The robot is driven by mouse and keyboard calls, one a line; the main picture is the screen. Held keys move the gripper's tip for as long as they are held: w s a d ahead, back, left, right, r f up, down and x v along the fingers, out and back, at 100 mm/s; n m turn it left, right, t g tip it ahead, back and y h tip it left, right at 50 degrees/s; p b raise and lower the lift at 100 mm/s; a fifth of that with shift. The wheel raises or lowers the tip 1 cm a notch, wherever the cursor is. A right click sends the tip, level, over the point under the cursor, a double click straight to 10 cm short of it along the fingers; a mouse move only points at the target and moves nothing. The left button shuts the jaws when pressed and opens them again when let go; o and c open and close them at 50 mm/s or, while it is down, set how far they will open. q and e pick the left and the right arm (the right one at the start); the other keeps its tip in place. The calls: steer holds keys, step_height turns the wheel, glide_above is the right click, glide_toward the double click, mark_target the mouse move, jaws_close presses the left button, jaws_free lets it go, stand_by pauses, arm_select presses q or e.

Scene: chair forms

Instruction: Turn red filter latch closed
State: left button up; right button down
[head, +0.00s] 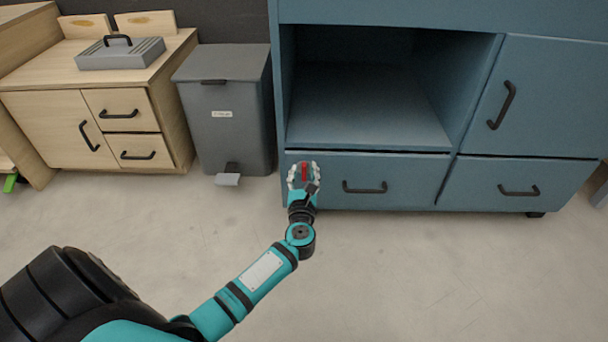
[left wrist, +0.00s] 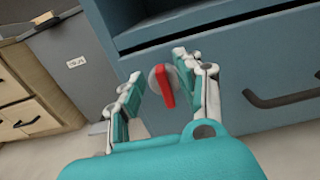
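The red latch (head: 305,171) is on the front of the blue cabinet, at the left end of the lower left drawer. In the left wrist view the red latch (left wrist: 165,86) is a slightly tilted bar on a round grey disc (left wrist: 155,78). My left gripper (head: 304,172) is at the latch in the head view. In the left wrist view my left gripper (left wrist: 155,82) is open, with one finger on each side of the latch and a gap to the left finger. I cannot tell whether the right finger touches it. My right gripper is not in view.
The blue cabinet (head: 400,180) has an open shelf above the drawers and a black drawer handle (head: 364,187) right of the latch. A grey pedal bin (head: 225,120) stands close on the left. A wooden cabinet (head: 60,125) is farther left. The floor (head: 420,270) in front is clear.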

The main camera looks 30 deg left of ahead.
arm_select(q)
steer(key=shift+w+a, duration=0.3)
steer(key=shift+w, duration=0.25)
jaws_close()
